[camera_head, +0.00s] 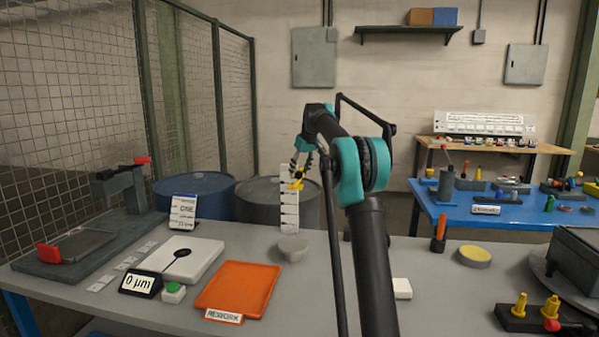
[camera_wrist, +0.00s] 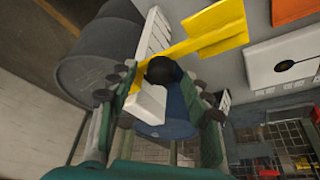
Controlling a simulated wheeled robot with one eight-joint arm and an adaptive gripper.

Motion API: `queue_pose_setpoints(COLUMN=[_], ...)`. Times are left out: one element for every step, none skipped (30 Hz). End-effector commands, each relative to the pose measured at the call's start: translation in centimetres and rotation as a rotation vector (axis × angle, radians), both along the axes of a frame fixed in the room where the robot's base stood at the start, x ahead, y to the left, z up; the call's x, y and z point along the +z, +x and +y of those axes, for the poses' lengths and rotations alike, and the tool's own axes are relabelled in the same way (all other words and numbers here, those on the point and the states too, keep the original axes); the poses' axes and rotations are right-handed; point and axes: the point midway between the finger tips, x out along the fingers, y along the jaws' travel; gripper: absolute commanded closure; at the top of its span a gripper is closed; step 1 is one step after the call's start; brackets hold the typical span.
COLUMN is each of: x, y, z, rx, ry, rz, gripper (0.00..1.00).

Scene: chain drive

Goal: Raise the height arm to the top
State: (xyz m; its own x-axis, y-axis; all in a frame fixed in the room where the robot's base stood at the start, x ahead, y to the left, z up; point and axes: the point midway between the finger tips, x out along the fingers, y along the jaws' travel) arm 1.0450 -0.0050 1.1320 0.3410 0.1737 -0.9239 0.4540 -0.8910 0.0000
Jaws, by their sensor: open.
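The height gauge is a white upright post with dark scale marks (camera_head: 289,212), standing on the grey bench; the post also shows in the wrist view (camera_wrist: 154,36). Its yellow height arm (camera_head: 296,187) sits in the upper part of the post, below the top. In the wrist view the yellow arm (camera_wrist: 217,28) ends in a broad plate, with a black round knob (camera_wrist: 162,69) and a white block (camera_wrist: 150,104) near its other end. My gripper (camera_head: 300,165) is open at the post's upper part. In the wrist view its fingers (camera_wrist: 158,82) lie either side of the knob; contact is unclear.
A grey cup (camera_head: 292,248) stands by the post's foot. An orange tray (camera_head: 238,289), a white plate gauge (camera_head: 180,260) and a "0 µm" display (camera_head: 140,283) lie to the left. Two drums (camera_head: 195,188) stand behind the bench. A blue table (camera_head: 460,215) is at right.

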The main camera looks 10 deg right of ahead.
Motion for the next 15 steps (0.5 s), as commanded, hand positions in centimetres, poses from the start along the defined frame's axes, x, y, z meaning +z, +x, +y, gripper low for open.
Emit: queue_pose_setpoints(x=[0.5,0.8,1.4,1.9,2.4,3.1,3.7,4.3,5.1,5.6,6.2,6.9,7.4,7.9,8.5], y=[-0.2,-0.3,-0.5,-0.7,-0.9,-1.2,-1.4,-1.6,-1.9,-2.1,-2.3,-2.5,-2.8,-2.9,-3.1], z=[-0.1,-0.2,-0.3,-0.4,-0.5,-0.6,-0.7,-0.8,-1.0,-1.1,-1.2,-1.4,-1.4,-1.5,-1.7], rx=[0.000,-0.001,-0.001,-0.001,-0.001,-0.001,-0.001,-0.001,-0.001,-0.001,-0.001,-0.001,-0.001,-0.001,-0.001], ry=[0.000,0.000,0.000,0.000,0.000,0.000,0.000,0.000,0.000,0.000,0.000,0.000,0.000,0.000,0.000], rz=[0.000,0.000,0.000,0.000,0.000,0.000,0.000,0.000,0.000,0.000,0.000,0.000,0.000,0.000,0.000], gripper=[0.51,0.51,0.51,0.51,0.51,0.51,0.51,0.51,0.51,0.51,0.51,0.51,0.51,0.51,0.51])
